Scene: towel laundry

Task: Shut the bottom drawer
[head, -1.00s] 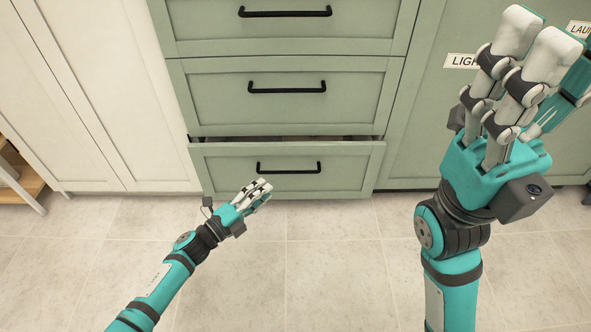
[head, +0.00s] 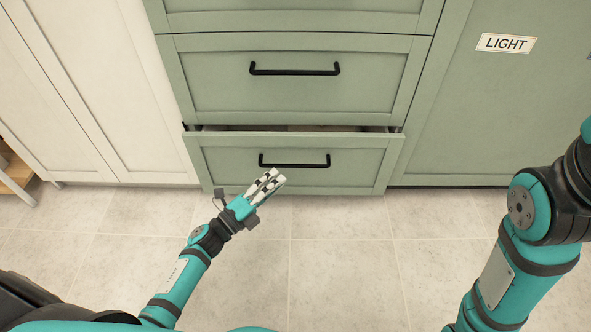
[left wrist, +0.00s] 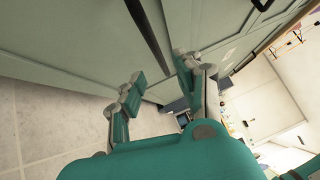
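The bottom drawer (head: 350,165) is pale green with a black bar handle (head: 294,165). It stands partly pulled out, and a narrow opening shows along its top edge. My left gripper (head: 273,181) is in front of the drawer's lower part, just below the handle and left of centre. Whether it touches the front I cannot tell. In the left wrist view its fingers (left wrist: 157,80) are spread apart with nothing between them, and green cabinet fronts lie close ahead. My right gripper is outside the head view; only its arm shows at the right.
The drawer above (head: 295,95) is shut. A green door labelled LIGHT (head: 490,110) is at the right, and white cabinet doors (head: 100,90) are at the left. A wooden shelf edge (head: 15,175) shows at far left. The tiled floor (head: 340,260) in front is clear.

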